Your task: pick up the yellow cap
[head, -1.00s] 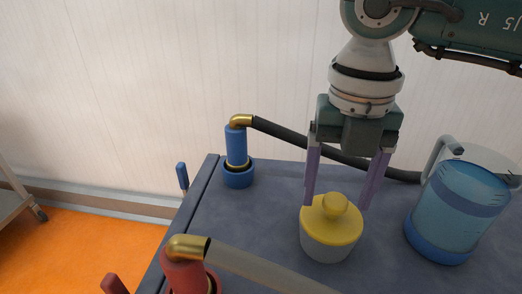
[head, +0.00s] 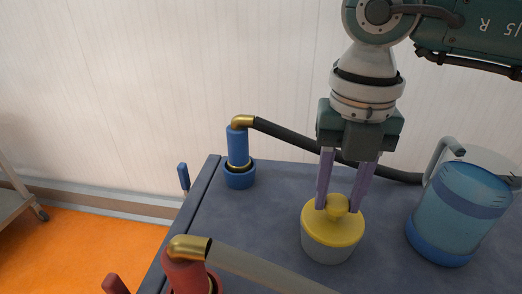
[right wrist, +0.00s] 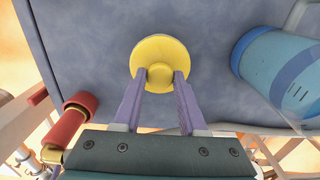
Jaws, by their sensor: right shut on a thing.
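The yellow cap (head: 345,230) is a round lid with a ball knob, sitting on a grey-white jar (head: 327,252) on the table. It also shows in the right wrist view (right wrist: 160,47). My right gripper (head: 338,208) points down from above, its two purple fingers closed on the knob from both sides. The fingertips also show at the knob in the right wrist view (right wrist: 160,76). The cap still rests on the jar, with no gap visible. My left gripper is not in view.
A clear blue jug (head: 458,215) with a grey handle stands close to the right of the jar. A blue tap (head: 238,150) with a dark hose is at the back left, and a red tap (head: 187,268) with a grey pipe is at the front left of the blue-grey table (head: 225,215).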

